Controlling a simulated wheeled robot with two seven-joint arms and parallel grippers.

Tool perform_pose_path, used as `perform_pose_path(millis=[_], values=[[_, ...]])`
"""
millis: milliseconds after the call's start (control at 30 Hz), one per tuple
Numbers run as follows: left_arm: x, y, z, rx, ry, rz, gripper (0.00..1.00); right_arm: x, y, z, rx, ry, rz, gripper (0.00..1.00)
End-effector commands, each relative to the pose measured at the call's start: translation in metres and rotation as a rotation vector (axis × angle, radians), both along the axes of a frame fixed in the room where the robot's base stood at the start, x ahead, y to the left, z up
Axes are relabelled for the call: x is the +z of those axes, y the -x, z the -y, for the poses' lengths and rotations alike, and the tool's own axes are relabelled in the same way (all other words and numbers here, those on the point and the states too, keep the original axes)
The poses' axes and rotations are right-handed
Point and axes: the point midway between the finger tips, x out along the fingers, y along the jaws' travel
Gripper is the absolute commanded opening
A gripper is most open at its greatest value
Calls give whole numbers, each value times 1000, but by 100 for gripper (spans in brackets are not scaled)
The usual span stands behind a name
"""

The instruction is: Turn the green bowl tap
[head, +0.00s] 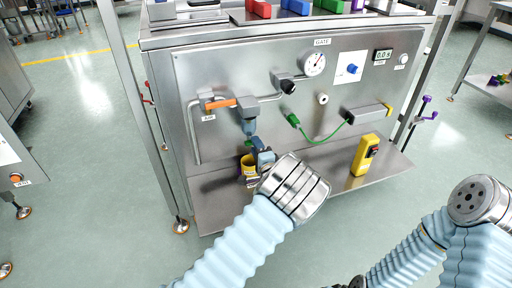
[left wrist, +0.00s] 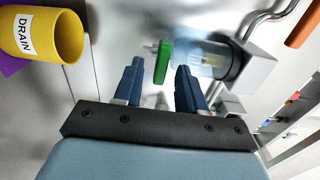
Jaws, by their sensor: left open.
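The green bowl tap (left wrist: 163,61) is a small flat green lever under a clear bluish bowl (left wrist: 207,60). In the head view the bowl (head: 249,127) hangs from a grey filter body on the steel panel, and the tap is mostly hidden. My left gripper (left wrist: 160,66) is open. Its two dark blue fingers appear on either side of the tap in the left wrist view, with gaps showing; how deep the tap lies between them I cannot tell. In the head view the left gripper (head: 261,152) is just below the bowl. My right gripper does not show.
A yellow cup labelled DRAIN (left wrist: 45,33) stands beside the left gripper; it also shows in the head view (head: 248,168). The shelf's middle is clear.

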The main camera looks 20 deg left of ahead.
Motion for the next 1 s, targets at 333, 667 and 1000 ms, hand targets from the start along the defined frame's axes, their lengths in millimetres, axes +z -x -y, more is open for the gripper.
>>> perform_pose_path(millis=[333,667,1000], values=[[-1,64,45,-5,-1,-1,40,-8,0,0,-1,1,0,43],[-1,106,72,-2,-1,-1,40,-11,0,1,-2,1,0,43],[0,109,74,-1,-1,-1,40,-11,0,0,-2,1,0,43]])
